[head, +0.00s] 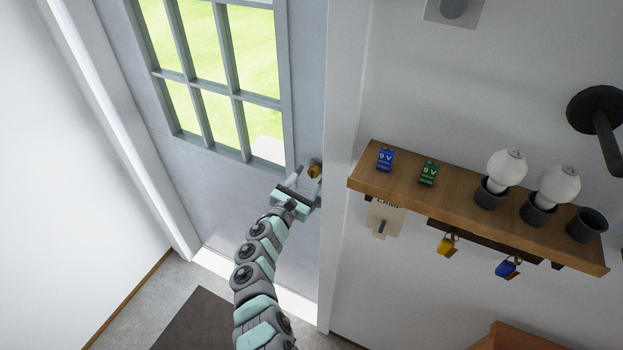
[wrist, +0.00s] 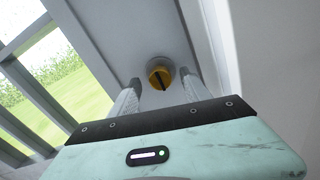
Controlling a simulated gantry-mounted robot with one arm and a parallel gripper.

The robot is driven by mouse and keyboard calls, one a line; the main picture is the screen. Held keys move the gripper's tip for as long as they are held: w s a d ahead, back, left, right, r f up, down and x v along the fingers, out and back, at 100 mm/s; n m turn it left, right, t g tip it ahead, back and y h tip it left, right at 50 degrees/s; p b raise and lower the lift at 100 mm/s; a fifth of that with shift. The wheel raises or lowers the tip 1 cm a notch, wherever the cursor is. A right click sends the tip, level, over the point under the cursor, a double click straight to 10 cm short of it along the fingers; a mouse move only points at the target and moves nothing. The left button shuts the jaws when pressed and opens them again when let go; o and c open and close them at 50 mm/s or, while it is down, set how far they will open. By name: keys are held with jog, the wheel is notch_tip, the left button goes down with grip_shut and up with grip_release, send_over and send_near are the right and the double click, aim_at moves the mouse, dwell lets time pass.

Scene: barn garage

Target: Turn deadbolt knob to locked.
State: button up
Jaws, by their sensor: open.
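The deadbolt knob (head: 315,169) is a small yellow round knob on the grey door (head: 235,185), near the door's right edge. In the wrist view the knob (wrist: 160,77) sits in a grey round mount and has a dark slot across its face, close to upright and slightly tilted. My gripper (head: 306,178) is open in front of the knob. In the wrist view its two fingers (wrist: 163,92) reach toward the knob, one on each side and lower in the picture. A gap shows between each finger and the knob, and nothing is held.
A wooden shelf (head: 470,207) juts from the wall right of the door. It bears two batteries, two bulbs in dark cups and an empty cup (head: 587,225). Keys with yellow and blue tags hang below. A black wall fixture (head: 596,110) is at far right.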

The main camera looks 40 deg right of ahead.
jog(key=shift+w+d+f, duration=0.2)
jog(key=shift+w+d, duration=0.05)
jog(key=shift+d, duration=0.5)
jog(key=shift+w+d+r+b, duration=0.15)
jog(key=shift+d+r+b, duration=0.1)
jog(key=shift+b, duration=0.1)
grip_shut()
